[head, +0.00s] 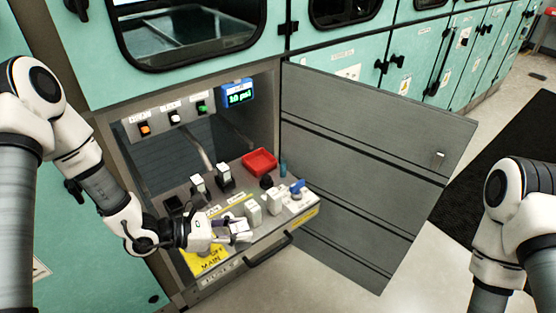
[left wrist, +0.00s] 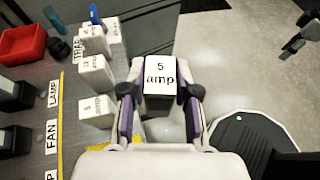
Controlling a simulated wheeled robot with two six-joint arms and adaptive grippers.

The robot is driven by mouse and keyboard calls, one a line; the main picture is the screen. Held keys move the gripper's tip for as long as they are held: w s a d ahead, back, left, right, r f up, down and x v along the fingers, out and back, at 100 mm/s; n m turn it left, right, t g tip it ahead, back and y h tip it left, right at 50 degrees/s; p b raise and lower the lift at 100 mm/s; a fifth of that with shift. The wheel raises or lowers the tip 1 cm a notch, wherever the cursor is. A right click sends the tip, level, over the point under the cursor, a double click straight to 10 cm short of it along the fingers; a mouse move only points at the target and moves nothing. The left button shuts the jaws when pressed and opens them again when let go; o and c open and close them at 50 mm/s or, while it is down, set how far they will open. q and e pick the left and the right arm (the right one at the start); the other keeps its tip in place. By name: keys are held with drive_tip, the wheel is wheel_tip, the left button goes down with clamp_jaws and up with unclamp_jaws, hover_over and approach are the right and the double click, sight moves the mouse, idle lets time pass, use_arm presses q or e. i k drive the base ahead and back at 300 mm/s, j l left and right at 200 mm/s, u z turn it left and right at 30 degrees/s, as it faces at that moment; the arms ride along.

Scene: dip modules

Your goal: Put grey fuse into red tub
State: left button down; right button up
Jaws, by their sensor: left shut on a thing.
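My left gripper (head: 238,232) is shut on a pale grey-white block fuse marked "5 amp" (left wrist: 160,75), held between its two fingers. The fuse (head: 240,228) shows in the head view near the front edge of the pulled-out drawer panel. The red tub (head: 259,162) stands at the back right of that panel, apart from the gripper; it also shows at the upper left of the left wrist view (left wrist: 22,45). A small white and dark part of my right arm (left wrist: 296,42) shows in the left wrist view; its fingers are too small to read.
Several pale blocks (head: 252,213) stand on the panel between gripper and tub. Black-based switches (head: 225,176), a black knob (head: 267,181) and blue pieces (head: 297,187) are near the tub. An open grey door (head: 370,160) stands right of the panel. A handle (head: 268,250) juts from the front.

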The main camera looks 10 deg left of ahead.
sight(259, 164)
drive_tip(key=i+l, duration=0.85)
drive_tip(key=l, duration=0.2)
